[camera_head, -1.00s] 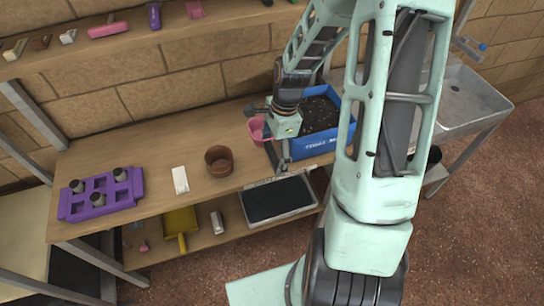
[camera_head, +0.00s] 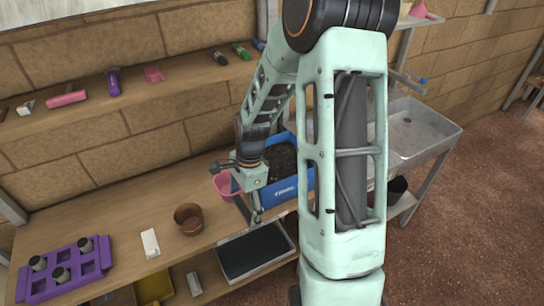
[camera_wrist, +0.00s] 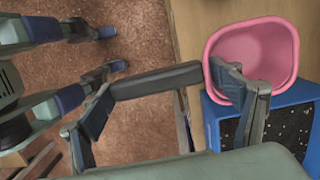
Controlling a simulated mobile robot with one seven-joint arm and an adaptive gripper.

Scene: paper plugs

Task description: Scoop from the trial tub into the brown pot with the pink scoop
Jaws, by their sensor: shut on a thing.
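The pink scoop (camera_head: 224,187) is held by my gripper (camera_head: 255,207), just left of the trial tub. In the wrist view the scoop's bowl (camera_wrist: 265,45) shows a bare pink inside, beside the right finger. The brown pot (camera_head: 188,222) stands upright on the bench, left of the scoop and nearer the front edge.
A white block (camera_head: 150,243) and a purple tray (camera_head: 92,268) with several small pots stand left on the bench (camera_head: 120,218). A black tray (camera_head: 250,255) lies on the lower shelf. A wall shelf (camera_head: 135,92) runs behind. A sink (camera_head: 425,130) stands right.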

